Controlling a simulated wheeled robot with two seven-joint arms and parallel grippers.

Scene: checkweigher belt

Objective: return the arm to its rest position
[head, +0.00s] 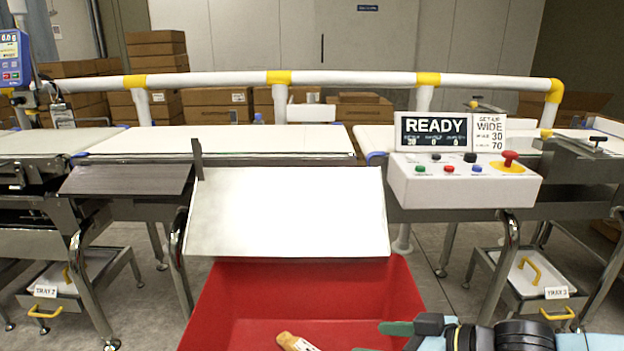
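My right arm comes in at the bottom right, and its gripper (372,339) has green fingertips pointing left over the red bin (225,310). The two fingers are spread apart with only the red of the bin visible between them. A tan item with a white label (297,342) lies in the bin, left of the fingertips and apart from them. The picture's lower edge cuts off the lower finger. My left gripper is not in view.
A pale sloped chute (288,212) stands above the bin. The control box (464,184) with a red button and a READY display (434,130) is at right. Belts (220,140) and a white rail (350,78) run behind. Low trays (540,276) stand beneath the belts.

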